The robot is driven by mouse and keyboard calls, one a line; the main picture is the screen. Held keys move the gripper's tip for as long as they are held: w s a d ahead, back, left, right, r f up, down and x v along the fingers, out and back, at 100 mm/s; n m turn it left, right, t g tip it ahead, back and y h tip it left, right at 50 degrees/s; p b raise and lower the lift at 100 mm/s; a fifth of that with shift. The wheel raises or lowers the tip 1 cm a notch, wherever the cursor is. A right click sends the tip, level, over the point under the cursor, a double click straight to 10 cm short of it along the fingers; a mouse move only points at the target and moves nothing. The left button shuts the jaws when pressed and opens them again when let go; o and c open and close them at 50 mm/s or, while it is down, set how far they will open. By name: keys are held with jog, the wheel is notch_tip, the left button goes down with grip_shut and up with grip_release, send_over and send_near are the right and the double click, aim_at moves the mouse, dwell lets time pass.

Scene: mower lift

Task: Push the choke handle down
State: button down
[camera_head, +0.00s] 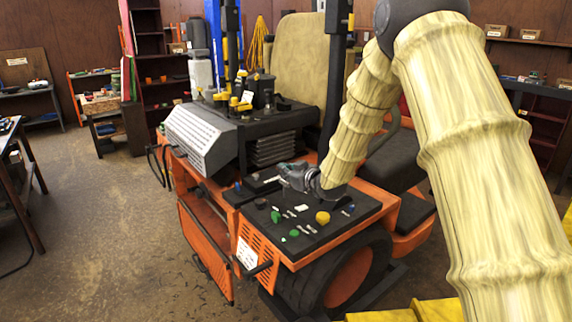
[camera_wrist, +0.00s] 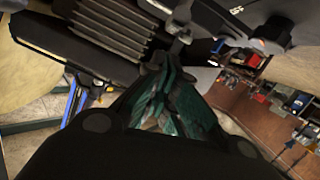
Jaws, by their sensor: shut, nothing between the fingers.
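My gripper (camera_head: 284,172) is shut and empty, low over the black control panel (camera_head: 330,206) of the orange mower. In the wrist view its green-grey fingers (camera_wrist: 162,68) are together, pointing at dark machine parts. A small grey lever-like part (camera_wrist: 182,24) stands just beyond the fingertips, apparently with a small gap. A black knobbed part (camera_wrist: 268,38) is to its right. I cannot tell for sure which of these is the choke handle. In the head view my gripper hides part of the panel behind it, and no choke handle can be made out clearly.
The panel carries a yellow knob (camera_head: 322,217), a green knob (camera_head: 275,216) and several small labels. The seat (camera_head: 392,160) is behind my arm. A grey slatted cover (camera_head: 196,136) and dark upright posts stand beyond the panel. Open floor (camera_head: 110,230) lies left.

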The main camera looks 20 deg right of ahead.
aim_at(281, 181)
jog(key=shift+w+d+f+p, duration=0.1)
jog(key=shift+f+p, duration=0.1)
jog(key=shift+f, duration=0.25)
jog(key=shift+d+f+p, duration=0.1)
jog(key=shift+f+p, duration=0.05)
jog(key=shift+f, duration=0.3)
jog(key=shift+f, duration=0.1)
jog(key=shift+f+b, duration=1.3)
jog(key=shift+f, duration=0.1)
jog(key=s+d+r+b, duration=0.2)
jog(key=s+r, duration=0.4)
jog(key=s, duration=0.3)
jog(key=shift+s+r, duration=0.3)
jog(key=shift+s, duration=0.05)
